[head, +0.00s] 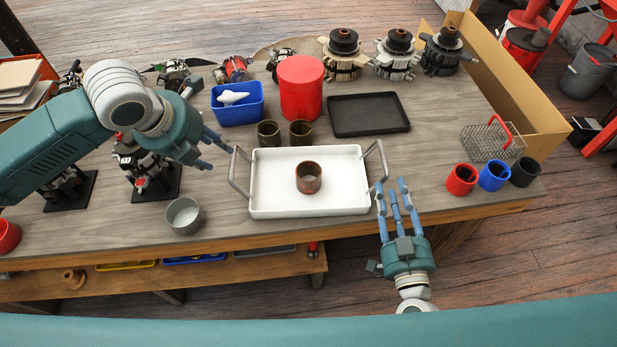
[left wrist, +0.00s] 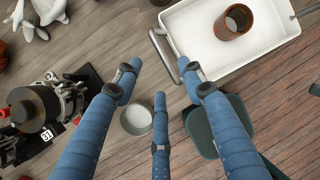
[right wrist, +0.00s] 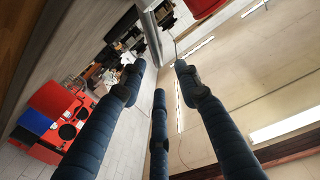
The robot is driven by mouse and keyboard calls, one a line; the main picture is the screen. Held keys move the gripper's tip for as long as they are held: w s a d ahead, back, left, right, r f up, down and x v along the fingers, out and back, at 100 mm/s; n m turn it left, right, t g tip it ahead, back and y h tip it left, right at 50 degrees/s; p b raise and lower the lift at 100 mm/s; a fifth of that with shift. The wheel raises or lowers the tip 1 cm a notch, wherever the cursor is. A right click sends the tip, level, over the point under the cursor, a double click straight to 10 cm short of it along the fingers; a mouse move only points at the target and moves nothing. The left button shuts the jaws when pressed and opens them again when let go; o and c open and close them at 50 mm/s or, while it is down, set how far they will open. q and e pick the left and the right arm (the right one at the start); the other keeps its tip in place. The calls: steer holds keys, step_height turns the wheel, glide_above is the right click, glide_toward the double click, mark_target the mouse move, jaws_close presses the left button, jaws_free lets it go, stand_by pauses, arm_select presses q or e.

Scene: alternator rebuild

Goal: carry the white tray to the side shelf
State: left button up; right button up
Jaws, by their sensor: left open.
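The white tray (head: 270,205) lies on the workbench with a grey handle at each end. A brown cup (head: 309,177) stands inside it; cup (left wrist: 234,22) and tray (left wrist: 192,35) also show in the left wrist view. My left gripper (head: 215,152) is open and empty, just left of the tray's left handle (head: 237,172), fingers pointing toward it. My right gripper (head: 393,187) is open, pointing away from me beside the right handle (head: 377,165). I cannot tell which surface is the side shelf.
A grey cup (head: 184,215) stands left of the tray, below my left gripper. Two dark cups (head: 268,134) and a black tray (head: 368,114) lie behind it. A blue bin (head: 237,104) and red canister (head: 301,90) stand further back. A wire basket (head: 492,142) is at right.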

mark_target(231, 162)
arm_select(q)
steer(key=x, duration=1.1)
steer(key=shift+w, duration=0.1)
arm_select(e)
steer(key=w, duration=1.1)
steer(key=shift+a+f, duration=0.1)
arm_select(q)
steer(key=c, duration=0.7)
arm_select(e)
steer(key=c, duration=0.7)
arm_select(q)
jaws_close()
arm_select(e)
jaws_close()
